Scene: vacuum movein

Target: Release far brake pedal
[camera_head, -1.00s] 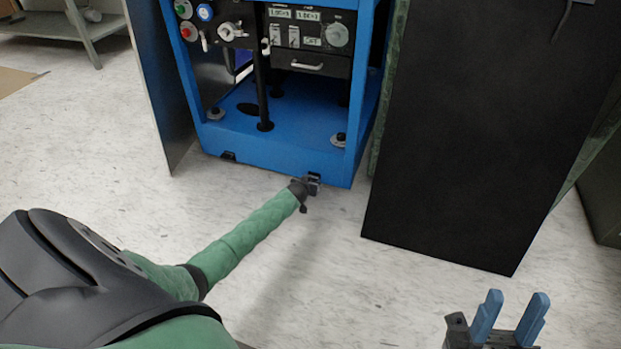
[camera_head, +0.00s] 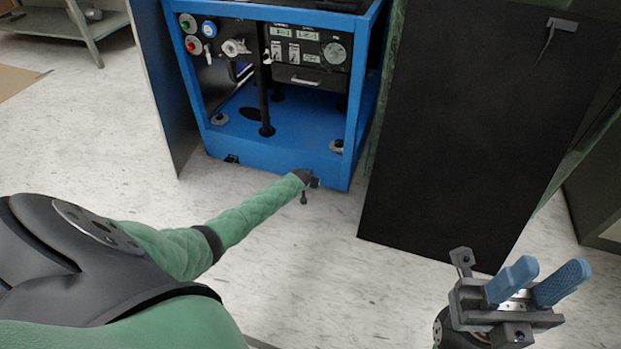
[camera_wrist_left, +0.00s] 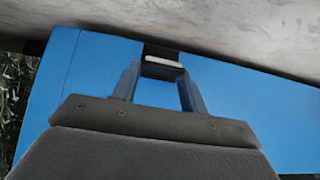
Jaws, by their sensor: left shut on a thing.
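The blue cart (camera_head: 262,153) stands on the floor with two dark brake pedals low on its front. One pedal (camera_head: 231,159) is at the lower left of the base, free of any gripper. My left gripper (camera_wrist_left: 158,72) is at the other pedal (camera_wrist_left: 163,58), near the cart's right front corner. In the left wrist view its fingers are a little apart and shut on this pedal, against the blue panel. In the head view my wrist mostly hides that pedal. My right gripper (camera_head: 551,271) is open and empty at the lower right, fingers pointing up.
A tall black panel (camera_head: 465,130) stands right of the cart, behind my right gripper. A grey panel (camera_head: 163,90) stands at the cart's left side. A shelf (camera_head: 85,40) is at the far left. The pale floor in front is clear.

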